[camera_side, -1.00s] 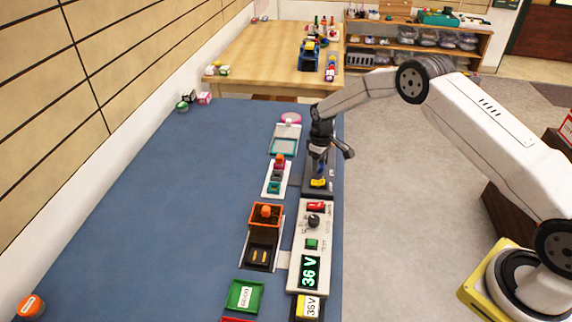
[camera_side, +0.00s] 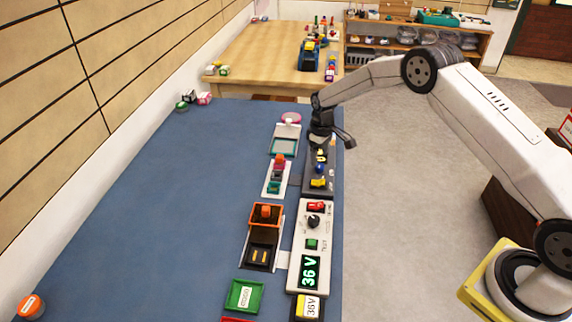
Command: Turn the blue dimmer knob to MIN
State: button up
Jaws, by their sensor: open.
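The blue dimmer knob (camera_side: 320,168) sits on a dark grey panel (camera_side: 331,188) near the right edge of the blue table. It is small, and I cannot read its pointer or any MIN mark. My gripper (camera_side: 320,144) is just beyond the knob in the picture, above the far part of the panel. It appears clear of the knob. The gripper is open, with nothing visible in it, though its fingers are very small and dark. A yellow part (camera_side: 317,183) is on the panel's near end.
A white power panel (camera_side: 300,236) with a black knob, red switch, green button and a 36 V display stands nearer. The table's left side is mostly clear.

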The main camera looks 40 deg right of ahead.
aim_at(319, 165)
jog(key=shift+r, duration=2.2)
jog(key=shift+s+a+r, duration=0.15)
jog(key=shift+s+r, duration=0.15)
jog(key=shift+r, duration=0.05)
jog(key=s+a+r+m+t, duration=0.1)
jog(key=s+a+r, duration=0.1)
jog(key=s, duration=0.7)
jog(key=s+a+r+m, duration=0.1)
jog(key=s+a+r, duration=0.1)
jog(key=s, duration=0.8)
jog(key=s+a+r+m+t, duration=0.1)
jog(key=s+a+r, duration=0.2)
jog(key=s, duration=0.7)
jog(key=shift+r+m+t, duration=0.3)
jog(key=shift+r, duration=0.55)
